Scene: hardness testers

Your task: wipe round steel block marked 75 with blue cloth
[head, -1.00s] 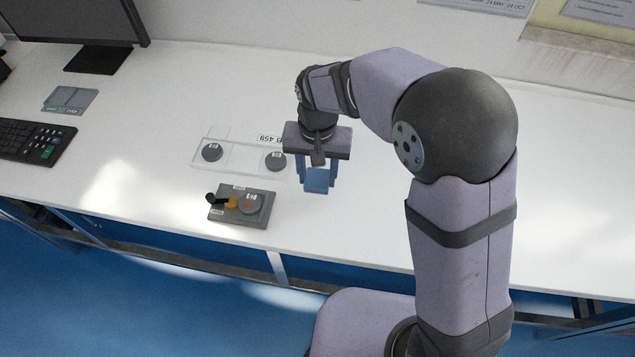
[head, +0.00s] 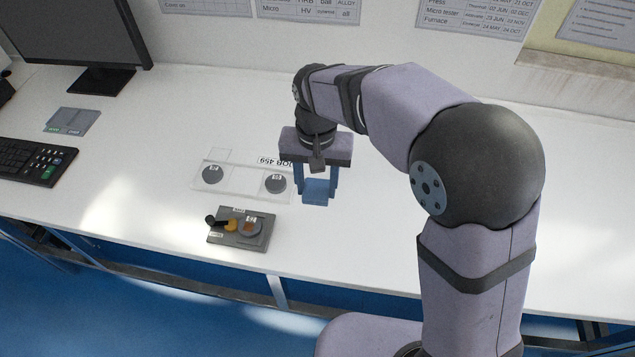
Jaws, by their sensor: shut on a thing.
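My gripper (head: 317,197) is shut on the blue cloth (head: 316,187), which hangs between its fingers above the white bench. Three round steel blocks are in view. One block (head: 250,226) sits on a grey holder (head: 227,239) near the front edge, below and left of my gripper, with an orange-brown patch on its top. Two other blocks, a left one (head: 212,174) and a right one (head: 275,183), lie on a clear tray (head: 243,182). The right one is just left of my gripper. Their markings are too small to read, so I cannot tell which is 75. The cloth touches no block.
The grey holder also carries a black handle (head: 212,220) and an amber knob (head: 232,225). A keyboard (head: 30,160), a monitor (head: 75,35) and a grey pad (head: 73,121) are at the left. The bench between keyboard and tray is free.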

